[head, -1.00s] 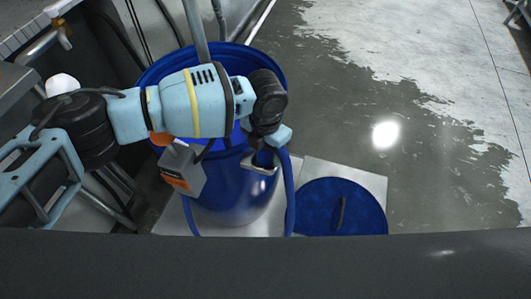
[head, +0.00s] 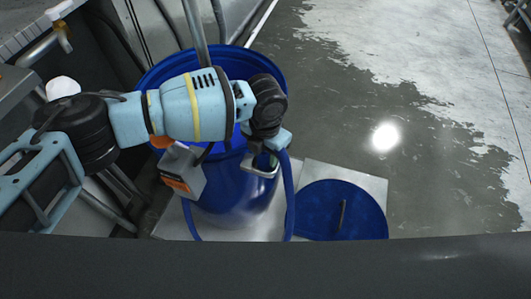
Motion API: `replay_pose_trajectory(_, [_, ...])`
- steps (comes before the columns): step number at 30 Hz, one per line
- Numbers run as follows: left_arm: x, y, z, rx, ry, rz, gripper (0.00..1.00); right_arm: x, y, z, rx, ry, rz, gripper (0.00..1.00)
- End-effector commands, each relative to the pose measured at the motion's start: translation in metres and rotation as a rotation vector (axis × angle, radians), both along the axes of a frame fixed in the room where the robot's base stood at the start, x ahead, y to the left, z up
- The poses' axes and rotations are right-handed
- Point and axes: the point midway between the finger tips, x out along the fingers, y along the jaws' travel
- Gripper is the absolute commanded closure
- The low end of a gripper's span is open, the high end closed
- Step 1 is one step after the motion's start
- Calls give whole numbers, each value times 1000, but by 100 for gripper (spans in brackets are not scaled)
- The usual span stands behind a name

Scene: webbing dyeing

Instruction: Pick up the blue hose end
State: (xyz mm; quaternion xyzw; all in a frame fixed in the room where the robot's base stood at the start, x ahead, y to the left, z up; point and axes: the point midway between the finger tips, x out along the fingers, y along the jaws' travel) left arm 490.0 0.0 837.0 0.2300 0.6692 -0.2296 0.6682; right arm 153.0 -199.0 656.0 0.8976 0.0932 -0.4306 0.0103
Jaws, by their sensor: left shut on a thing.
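The blue hose (head: 289,190) hangs down in front of the blue barrel, and its upper end is at my left gripper (head: 262,167). My left gripper is shut on the hose end, beside the barrel's right front side. The gripper and wrist hide part of the hose end. Another stretch of blue hose (head: 188,217) shows low at the barrel's left side. My right gripper is not in view.
The open blue barrel (head: 235,200) stands on a pale metal plate, with a pipe reaching into it. A round blue lid (head: 340,212) with a dark handle lies to the right. Wet floor (head: 340,100) beyond is clear. A dark edge crosses the bottom.

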Motion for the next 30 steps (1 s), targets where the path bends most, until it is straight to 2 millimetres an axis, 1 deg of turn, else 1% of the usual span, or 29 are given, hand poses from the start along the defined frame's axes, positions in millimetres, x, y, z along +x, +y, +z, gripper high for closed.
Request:
replay_pose_trajectory(5, [1, 0, 11, -2, -2, -1, 93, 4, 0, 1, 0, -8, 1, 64])
replay_pose_trajectory(11, [-1, 0, 37, -2, -2, -2, 93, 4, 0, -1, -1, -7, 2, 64])
replay_pose_trajectory(20, [-46, 9, 40, -2, -1, -5, 93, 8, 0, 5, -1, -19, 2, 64])
replay_pose_trajectory(30, [-110, 23, 46, -3, -2, -5, 93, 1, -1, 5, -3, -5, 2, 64])
